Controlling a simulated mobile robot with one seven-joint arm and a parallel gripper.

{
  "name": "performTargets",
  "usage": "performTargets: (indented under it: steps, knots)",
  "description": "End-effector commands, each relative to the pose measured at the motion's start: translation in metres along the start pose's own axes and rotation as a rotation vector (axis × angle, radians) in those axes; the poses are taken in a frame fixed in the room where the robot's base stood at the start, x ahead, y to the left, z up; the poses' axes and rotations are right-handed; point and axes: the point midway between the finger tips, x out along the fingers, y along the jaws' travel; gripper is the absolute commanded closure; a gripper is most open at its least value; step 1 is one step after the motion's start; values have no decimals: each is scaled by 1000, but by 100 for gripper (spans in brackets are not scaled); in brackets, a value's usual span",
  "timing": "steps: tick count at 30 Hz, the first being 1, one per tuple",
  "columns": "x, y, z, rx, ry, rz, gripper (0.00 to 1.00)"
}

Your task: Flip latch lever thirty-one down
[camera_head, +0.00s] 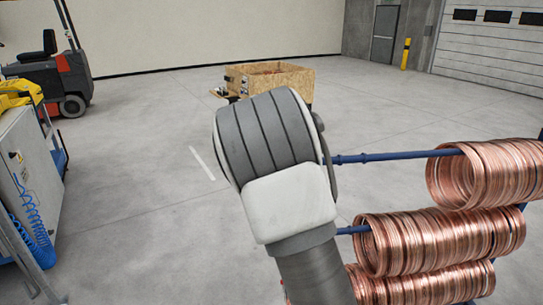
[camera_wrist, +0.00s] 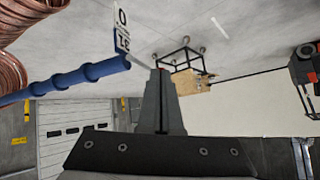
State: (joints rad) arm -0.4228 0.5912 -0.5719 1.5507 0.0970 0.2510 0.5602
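A blue rod (camera_wrist: 75,78) with raised rings comes in from the left in the wrist view. At its tip is a small white plate (camera_wrist: 122,38) with dark characters, partly legible and seen at an angle. I cannot make out a separate latch lever from the plate. My gripper (camera_wrist: 162,75) points up the wrist picture with its fingers together and nothing visible between them. Its fingertips are just right of and below the plate, apparently apart from it. In the head view my arm hides the gripper and the plate; a blue rod (camera_head: 395,156) emerges to the right of the arm.
Copper coils (camera_head: 485,172) hang on blue rods at the right, with more coils (camera_head: 440,240) below. A wooden crate (camera_head: 290,79) stands beyond my arm. A forklift (camera_head: 55,75) and a grey cabinet (camera_head: 30,180) stand left. The floor between is open.

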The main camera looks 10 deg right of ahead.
Motion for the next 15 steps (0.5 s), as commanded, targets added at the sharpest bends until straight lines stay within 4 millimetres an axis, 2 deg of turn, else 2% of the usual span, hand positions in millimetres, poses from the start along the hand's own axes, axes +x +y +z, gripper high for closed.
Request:
performTargets:
  steps: [15]
  knots:
    - [7, 2, 7, -107, 54, 80, 100]
